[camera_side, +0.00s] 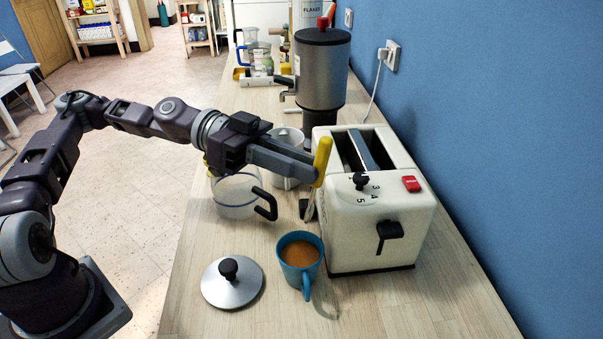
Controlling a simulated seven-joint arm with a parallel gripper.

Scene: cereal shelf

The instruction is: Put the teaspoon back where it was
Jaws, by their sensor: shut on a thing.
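My gripper (312,170) is shut on the teaspoon (322,160), which has a yellow handle and a thin metal lower part. The teaspoon hangs upright, handle up, in front of the toaster's left side. In this view its lower end is above and behind the blue cup (301,262), which holds a brown drink. The spoon's tip is small and hard to make out, and I cannot tell whether it touches anything.
A white toaster (383,225) stands right of the spoon. A clear pot (233,200) with a black handle and a white container (290,142) stand to the left. A lid (231,288) lies left of the cup. A tall metal urn (322,75) stands behind.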

